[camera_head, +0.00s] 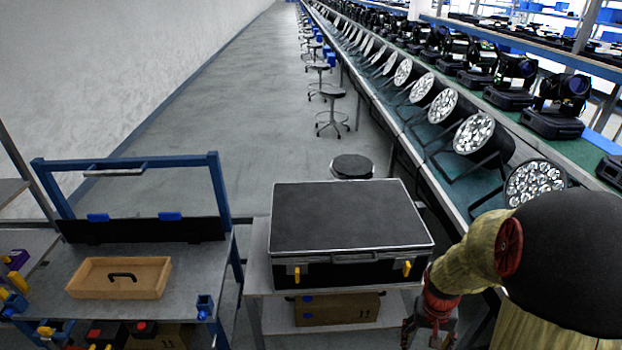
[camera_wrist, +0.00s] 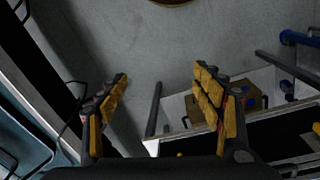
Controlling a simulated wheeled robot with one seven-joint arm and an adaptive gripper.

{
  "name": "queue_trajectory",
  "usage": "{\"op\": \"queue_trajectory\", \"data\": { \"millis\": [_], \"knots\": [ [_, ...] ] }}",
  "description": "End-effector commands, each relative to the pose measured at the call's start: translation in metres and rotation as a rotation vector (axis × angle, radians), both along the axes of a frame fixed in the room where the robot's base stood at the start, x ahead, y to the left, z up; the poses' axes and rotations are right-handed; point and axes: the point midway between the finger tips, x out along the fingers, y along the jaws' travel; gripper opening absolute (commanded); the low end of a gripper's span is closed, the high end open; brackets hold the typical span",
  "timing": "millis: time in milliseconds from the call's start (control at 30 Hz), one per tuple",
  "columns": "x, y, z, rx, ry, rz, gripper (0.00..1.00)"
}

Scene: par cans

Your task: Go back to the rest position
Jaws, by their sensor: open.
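My gripper (camera_head: 428,332) is low at the right of the head view, just right of the black case and left of the lamp bench. Part of it is cut off by the bottom edge. In the wrist view my gripper (camera_wrist: 160,105) shows two yellow-padded fingers spread wide apart. The black case (camera_head: 345,218), closed, with yellow latches, lies on a small table (camera_head: 257,262).
A long bench at the right carries a row of par cans (camera_head: 474,133) and moving-head lights (camera_head: 556,105). A workbench (camera_head: 205,262) with a wooden tray (camera_head: 150,280) stands at the left. Stools (camera_head: 352,166) line the aisle. The floor (camera_head: 230,110) at the left of the aisle is clear.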

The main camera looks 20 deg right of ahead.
Motion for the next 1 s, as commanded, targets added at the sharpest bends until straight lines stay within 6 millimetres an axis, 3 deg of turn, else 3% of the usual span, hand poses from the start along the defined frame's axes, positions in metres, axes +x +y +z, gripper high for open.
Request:
{"op": "queue_trajectory", "data": {
  "millis": [33, 200, 400, 600, 767, 1000],
  "knots": [
    [0.001, 0.018, 0.027, 0.001, -0.003, 0.044, 0.67],
    [-0.01, 0.078, 0.097, 0.021, -0.019, 0.172, 0.67],
    [-0.021, 0.141, 0.167, 0.014, -0.132, 0.3, 0.67],
    [-0.02, 0.188, 0.231, -0.038, -0.349, 0.446, 0.67],
    [-0.021, 0.215, 0.268, -0.061, -0.471, 0.543, 0.67],
    [-0.022, 0.226, 0.272, -0.055, -0.486, 0.585, 0.67]
  ]
}}
